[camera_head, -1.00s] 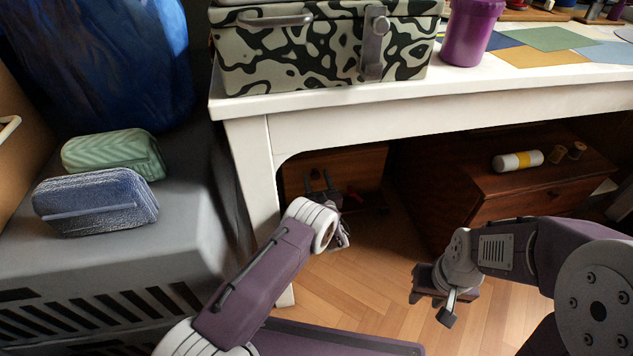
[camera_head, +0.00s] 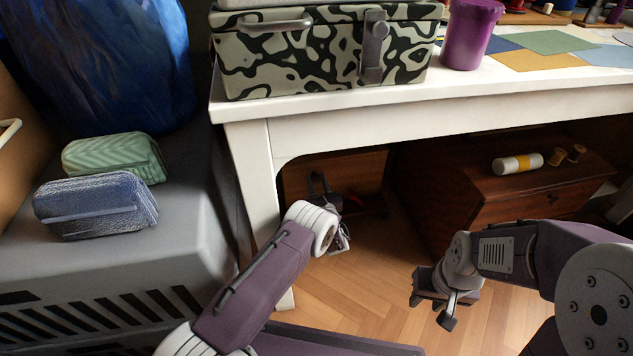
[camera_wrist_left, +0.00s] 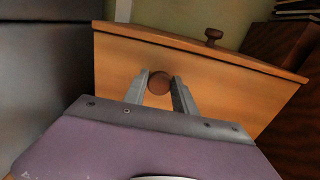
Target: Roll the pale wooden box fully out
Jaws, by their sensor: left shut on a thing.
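The wooden box (camera_head: 352,168) stands on the floor under the white table, in shadow in the head view. In the left wrist view its pale orange-brown front (camera_wrist_left: 225,88) fills the middle, with a round dark knob (camera_wrist_left: 159,83) on it. My left gripper (camera_head: 321,183) reaches under the table to the box. Its two fingers (camera_wrist_left: 160,90) are shut on the knob, one on each side. A second small knob (camera_wrist_left: 213,36) sits on the box's top. My right gripper (camera_head: 436,302) is open and empty over the floor, right of the left arm.
The white table's leg (camera_head: 254,180) stands close left of my left arm. A dark wooden chest (camera_head: 500,207) stands to the right, with a white and yellow roll (camera_head: 517,163) on it. The wooden floor (camera_head: 375,280) before the box is clear.

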